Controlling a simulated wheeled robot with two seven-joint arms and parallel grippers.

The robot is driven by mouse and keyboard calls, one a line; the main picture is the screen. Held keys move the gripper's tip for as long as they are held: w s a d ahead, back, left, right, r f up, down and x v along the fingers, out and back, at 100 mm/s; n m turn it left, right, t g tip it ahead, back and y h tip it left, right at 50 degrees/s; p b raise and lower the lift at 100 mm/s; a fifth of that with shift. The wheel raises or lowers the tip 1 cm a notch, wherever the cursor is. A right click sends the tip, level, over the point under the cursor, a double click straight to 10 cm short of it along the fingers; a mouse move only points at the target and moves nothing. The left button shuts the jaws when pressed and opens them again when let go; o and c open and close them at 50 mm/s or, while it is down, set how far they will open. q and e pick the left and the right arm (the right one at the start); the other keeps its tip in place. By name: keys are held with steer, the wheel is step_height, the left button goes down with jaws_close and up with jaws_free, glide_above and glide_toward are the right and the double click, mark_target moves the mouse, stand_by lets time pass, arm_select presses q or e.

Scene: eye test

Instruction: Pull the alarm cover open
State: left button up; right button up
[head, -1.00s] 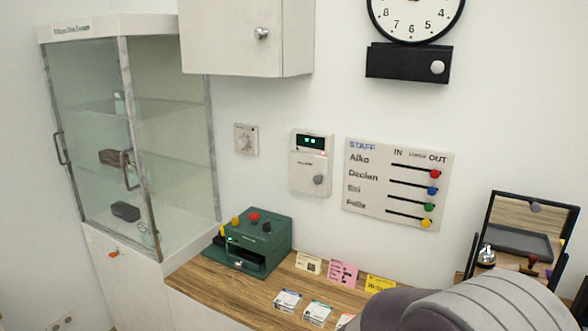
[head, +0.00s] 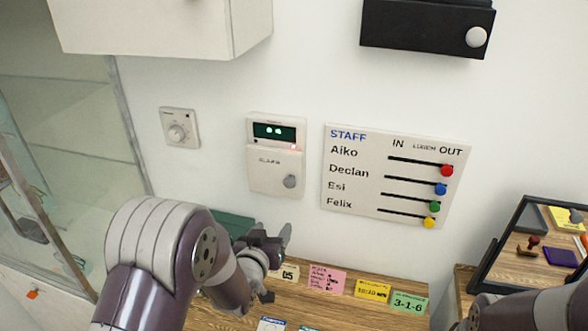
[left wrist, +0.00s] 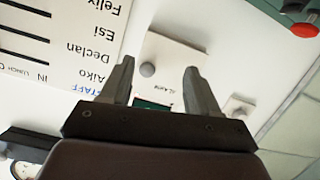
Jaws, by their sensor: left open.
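The alarm box (head: 275,121) is a white wall unit with a green-lit display. Its lower front, the alarm cover (head: 262,176), lies flat against the box and looks shut. A round grey knob (head: 289,181) sits at its lower right corner. My left gripper (head: 278,264) is open and empty, below the box and above the desk. In the left wrist view, turned upside down, the cover (left wrist: 176,58) and knob (left wrist: 147,69) appear between the open fingers (left wrist: 160,67), beyond the tips. No contact shows. My right gripper is out of view.
A staff board (head: 393,190) with coloured sliders hangs right of the box, a dial (head: 179,128) left. A white cabinet (head: 150,28) and black box (head: 425,25) are above. Note cards (head: 327,279) stand on the wooden desk (head: 240,311).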

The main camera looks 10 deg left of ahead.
mark_target(288, 184)
arm_select(q)
step_height(288, 184, up, 4)
steer(key=t+p, duration=0.1)
steer(key=t, duration=0.2)
steer(key=w+p, duration=0.1)
steer(key=w, duration=0.4)
steer(key=w+p, duration=0.2)
steer(key=w, duration=0.3)
steer(key=shift+w+d+f, duration=0.1)
steer(key=shift+w+d, duration=0.1)
steer(key=shift+w, duration=0.55)
steer(key=shift+w+f, duration=0.1)
steer(key=shift+w, duration=0.15)
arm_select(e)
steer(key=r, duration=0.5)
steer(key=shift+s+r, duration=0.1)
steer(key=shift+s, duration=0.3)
arm_select(q)
steer(key=shift+s, duration=0.1)
jaws_close()
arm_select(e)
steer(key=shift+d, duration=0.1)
